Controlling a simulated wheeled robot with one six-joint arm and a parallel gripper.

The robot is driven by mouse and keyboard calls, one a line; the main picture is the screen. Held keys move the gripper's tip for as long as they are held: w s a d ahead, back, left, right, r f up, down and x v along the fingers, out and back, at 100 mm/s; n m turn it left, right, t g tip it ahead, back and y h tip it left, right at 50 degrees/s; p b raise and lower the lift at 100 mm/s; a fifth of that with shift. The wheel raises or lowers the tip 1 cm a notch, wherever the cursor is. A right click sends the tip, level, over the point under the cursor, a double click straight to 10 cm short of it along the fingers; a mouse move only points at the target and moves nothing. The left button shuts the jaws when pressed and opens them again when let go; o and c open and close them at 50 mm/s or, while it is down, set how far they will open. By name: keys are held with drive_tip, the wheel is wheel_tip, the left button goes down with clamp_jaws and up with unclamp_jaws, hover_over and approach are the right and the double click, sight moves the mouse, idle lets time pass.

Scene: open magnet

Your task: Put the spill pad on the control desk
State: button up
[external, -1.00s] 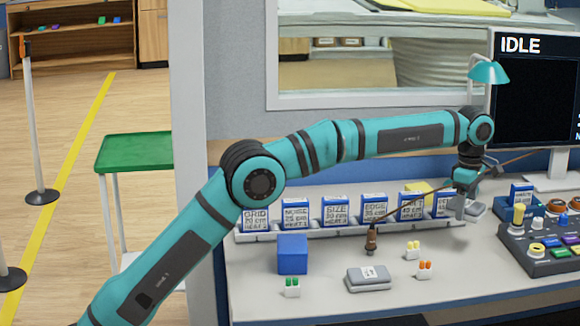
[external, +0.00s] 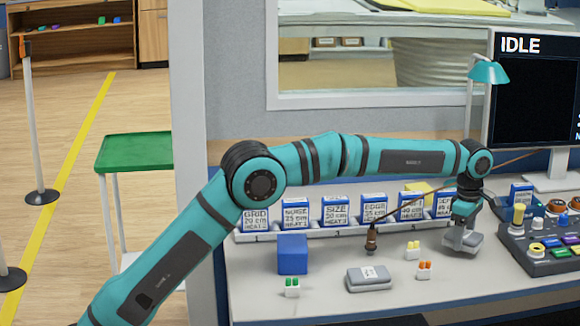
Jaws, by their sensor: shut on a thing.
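My gripper (external: 463,228) points down over the right part of the control desk (external: 330,304). It is shut on a small grey pad (external: 461,243), which I take to be the spill pad. Its fingers partly cover the pad, and I cannot tell whether the pad touches the desk. A similar grey pad with a white label (external: 368,278) lies on the desk, to the left and nearer the front.
A row of blue-and-white label boxes (external: 335,211) stands behind. A button console (external: 545,245) is at right. The desk's front middle has bare room.

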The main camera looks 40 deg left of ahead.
drive_tip(key=shift+f, duration=1)
drive_tip(key=shift+f, duration=0.15)
drive_tip(key=o, duration=1)
drive_tip(key=shift+c, duration=0.2)
wheel_tip(320, 180, up, 12)
drive_tip(key=shift+r, duration=0.2)
